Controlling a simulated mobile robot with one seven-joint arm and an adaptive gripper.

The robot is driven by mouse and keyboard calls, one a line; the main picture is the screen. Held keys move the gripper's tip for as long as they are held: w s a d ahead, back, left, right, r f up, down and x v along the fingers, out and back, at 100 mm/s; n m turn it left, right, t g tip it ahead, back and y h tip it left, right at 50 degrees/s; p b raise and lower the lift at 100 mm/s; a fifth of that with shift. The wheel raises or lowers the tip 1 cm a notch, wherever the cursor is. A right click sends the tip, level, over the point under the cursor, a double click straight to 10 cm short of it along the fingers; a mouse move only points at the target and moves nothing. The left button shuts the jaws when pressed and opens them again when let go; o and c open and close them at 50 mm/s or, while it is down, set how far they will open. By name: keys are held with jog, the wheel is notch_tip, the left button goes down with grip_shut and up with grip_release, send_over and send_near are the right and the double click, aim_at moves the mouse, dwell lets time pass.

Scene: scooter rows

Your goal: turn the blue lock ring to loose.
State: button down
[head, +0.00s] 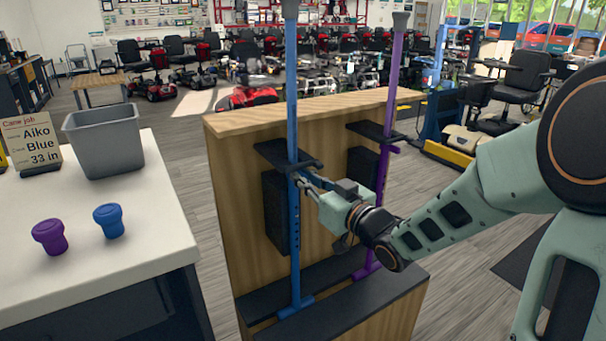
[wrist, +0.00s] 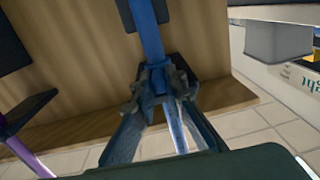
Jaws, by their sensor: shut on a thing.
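The blue cane (head: 293,80) stands upright in the wooden rack, passing a black bracket (head: 277,153), with its foot on the black base. My gripper (head: 302,180) reaches in from the right and is shut on the blue lock ring, just below the bracket. In the wrist view, my fingers (wrist: 160,88) close on both sides of the ring on the blue tube (wrist: 147,35). The ring is mostly hidden by the fingers, so I cannot tell its turn. Below my gripper, the lower tube (head: 295,255) shows a row of holes.
A purple cane (head: 393,85) stands right of the blue one, behind my gripper. On the white counter (head: 150,225) at left are a grey bin (head: 104,145), a purple piece (head: 50,237), a blue piece (head: 109,221) and a card (head: 30,143) reading Aiko, Blue, 33 in.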

jog(key=shift+w+d+n+g+y+p, duration=0.2)
jog(key=shift+w+n+g+y+p, duration=0.25)
jog(key=shift+n+g+y+p, duration=1.05)
jog(key=shift+w+d+n+g+y+p, duration=0.2)
jog(key=shift+w+n+g+y+p, duration=0.5)
jog(key=shift+n+g+p, duration=1.45)
jog(key=shift+w+d+n+g+y+p, duration=0.25)
jog(key=shift+n+g+y+p, duration=0.9)
jog(key=shift+g, duration=1.3)
jog(key=shift+g+y, duration=0.25)
jog(key=shift+g, duration=0.05)
jog(key=c, duration=2)
grip_release()
jog(key=shift+a, duration=0.15)
jog(key=shift+o, duration=0.2)
